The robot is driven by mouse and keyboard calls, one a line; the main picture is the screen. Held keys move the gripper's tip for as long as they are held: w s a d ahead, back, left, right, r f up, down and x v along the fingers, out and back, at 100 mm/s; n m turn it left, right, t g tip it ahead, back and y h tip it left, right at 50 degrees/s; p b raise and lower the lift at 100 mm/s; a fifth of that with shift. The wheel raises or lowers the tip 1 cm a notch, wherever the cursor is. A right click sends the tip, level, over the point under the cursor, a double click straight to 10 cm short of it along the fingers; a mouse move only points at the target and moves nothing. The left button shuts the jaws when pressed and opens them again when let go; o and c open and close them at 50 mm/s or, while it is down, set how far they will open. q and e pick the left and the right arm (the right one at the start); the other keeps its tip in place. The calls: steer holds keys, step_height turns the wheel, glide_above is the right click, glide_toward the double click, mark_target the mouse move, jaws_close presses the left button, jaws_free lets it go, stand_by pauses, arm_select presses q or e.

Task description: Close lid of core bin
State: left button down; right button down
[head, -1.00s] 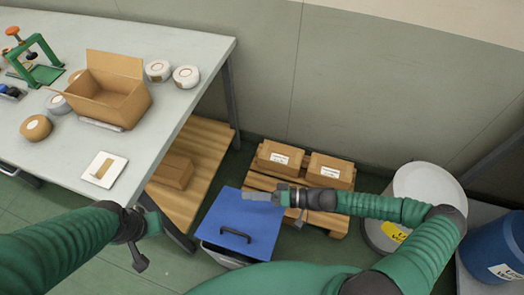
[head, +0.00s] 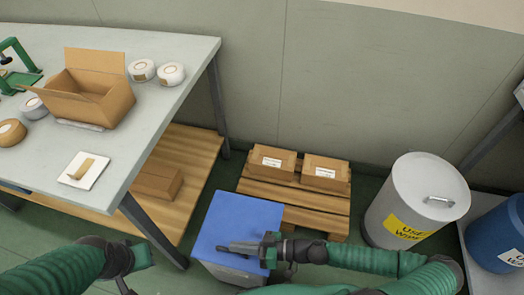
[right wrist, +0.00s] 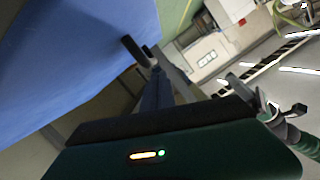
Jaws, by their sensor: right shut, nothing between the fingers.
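The core bin (head: 222,269) is a pale box on the floor. Its blue lid (head: 240,212) lies over the top; I cannot tell whether a gap remains beneath it. In the right wrist view the lid's blue surface (right wrist: 70,50) fills the upper left. My left gripper (head: 126,286) is partly cut off at the bottom edge, below the bench.
A workbench (head: 185,70) with an open carton (head: 95,100) stands at left, its leg near the bin. A pallet (head: 300,205) with two boxes is behind the bin. A grey drum (head: 395,205) and a blue barrel (head: 495,235) stand right.

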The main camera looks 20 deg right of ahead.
steer(key=shift+s+d+f+b, duration=0.1)
steer(key=shift+f+b, duration=0.05)
steer(key=shift+f, duration=0.2)
steer(key=shift+s+d+f+b, duration=0.1)
steer(key=shift+f+b, duration=0.05)
steer(key=shift+f, duration=0.2)
steer(key=shift+s+a+f, duration=0.1)
steer(key=shift+a, duration=0.05)
steer(key=shift+s+f, duration=0.1)
